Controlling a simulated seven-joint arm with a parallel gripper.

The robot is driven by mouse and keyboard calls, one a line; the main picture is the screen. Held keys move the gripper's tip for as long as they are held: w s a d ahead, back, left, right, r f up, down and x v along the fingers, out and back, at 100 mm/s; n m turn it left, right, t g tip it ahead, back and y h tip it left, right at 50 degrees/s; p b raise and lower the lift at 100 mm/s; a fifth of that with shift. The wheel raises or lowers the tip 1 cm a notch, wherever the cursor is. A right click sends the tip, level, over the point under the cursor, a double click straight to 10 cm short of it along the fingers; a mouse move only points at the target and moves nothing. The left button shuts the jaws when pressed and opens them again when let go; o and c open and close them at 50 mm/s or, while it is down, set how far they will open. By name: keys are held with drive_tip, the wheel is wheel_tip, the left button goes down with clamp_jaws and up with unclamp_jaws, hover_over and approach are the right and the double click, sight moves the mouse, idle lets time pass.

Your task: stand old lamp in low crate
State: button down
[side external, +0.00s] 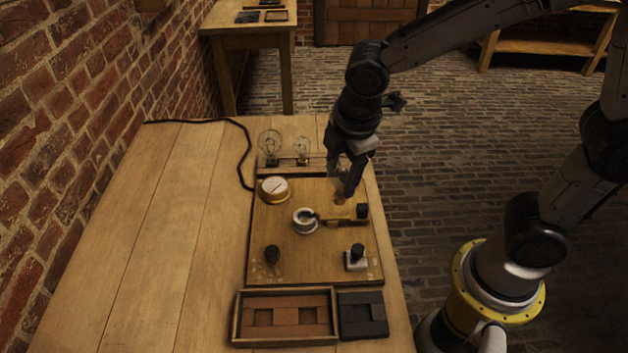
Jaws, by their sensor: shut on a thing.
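My gripper (348,180) is shut on a small glass lamp with a brass-coloured base (340,198), which looks like the old lamp. The fingers partly hide it. It is above the right back part of the wooden board, base downward; I cannot tell whether it touches anything below. The low crate (236,319) is a shallow wooden box at the front edge of the board, with reddish-brown padding and dark recesses inside. No lamp shows in it.
Two clear bulbs, one large (270,143) and one smaller (302,146), stand behind the board (315,255). A round white-faced gauge (274,189), a white ring socket (305,221), a switch lever and black knobs stand on it. A dark block (362,314) adjoins the crate.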

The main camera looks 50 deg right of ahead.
drive_tip(key=s+d+r, duration=0.2)
drive_tip(key=s+r, duration=0.1)
drive_tip(key=s, duration=0.3)
drive_tip(key=s+a+f+n+y, duration=0.3)
drive_tip(key=s+a+n, duration=0.6)
drive_tip(key=s+n, duration=0.3)
drive_tip(key=shift+n, duration=0.7)
drive_tip(key=shift+w+a+f, duration=1.7)
drive_tip(key=shift+w+f, duration=0.05)
drive_tip(key=shift+f, duration=0.3)
drive_tip(key=shift+w+a+f, duration=1.7)
drive_tip(key=shift+a+f, duration=0.05)
drive_tip(key=shift+f, duration=0.35)
drive_tip(key=shift+w+a+f, duration=1.7)
drive_tip(key=shift+w+f, duration=0.05)
drive_tip(key=shift+f, duration=0.3)
